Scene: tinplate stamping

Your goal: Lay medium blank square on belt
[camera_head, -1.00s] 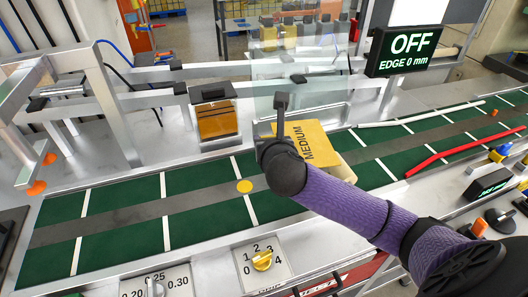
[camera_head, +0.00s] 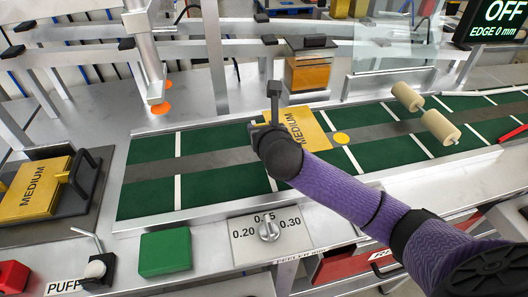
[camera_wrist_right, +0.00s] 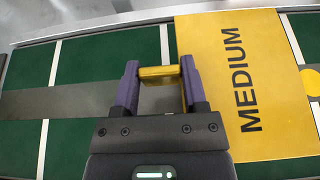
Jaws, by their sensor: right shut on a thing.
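The yellow medium blank (camera_head: 304,124), marked MEDIUM, is over the green belt (camera_head: 215,150) in the head view, left of the yellow disc (camera_head: 341,138). My right gripper (camera_wrist_right: 160,75) is shut on the blank near its left edge. In the wrist view the blank (camera_wrist_right: 262,85) lies roughly square between two white cross lines. I cannot tell whether it touches the belt or is just above it. In the head view my right gripper (camera_head: 272,130) hides the blank's near left corner. My left gripper is not in view.
More medium blanks (camera_head: 35,189) lie in a dark holder at the left. Two cream rollers (camera_head: 439,127) stand over the belt at the right. A green block (camera_head: 165,252) and a dial (camera_head: 268,229) are in front.

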